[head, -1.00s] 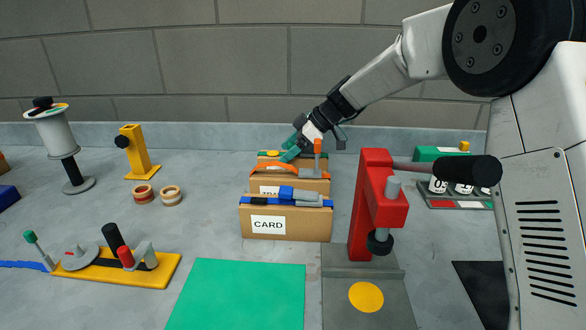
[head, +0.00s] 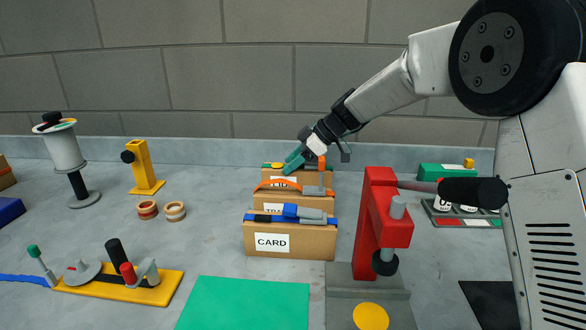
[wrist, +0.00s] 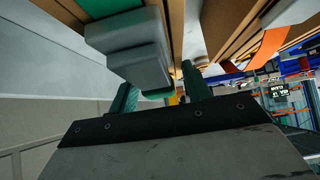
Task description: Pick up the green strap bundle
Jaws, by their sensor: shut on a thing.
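The green strap bundle is the rearmost brown carton (head: 311,179) in the head view, with a green strap (head: 267,165) and a yellow mark along its top. My gripper (head: 293,161) comes down on its top from the upper right, its green fingers at the strap. In the wrist view the two fingers stand apart, with a grey buckle block (wrist: 135,50) and green strap (wrist: 105,7) close against them. The gripper is shut on the bundle; the exact contact is partly hidden. I cannot tell whether the carton is off the table.
An orange-strapped carton (head: 268,197) and a blue-strapped CARD carton (head: 312,244) stand directly in front. A red press (head: 376,225) stands to the right. A green mat (head: 243,304) lies in front, empty. A yellow stand (head: 143,165) and wooden rings stand left.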

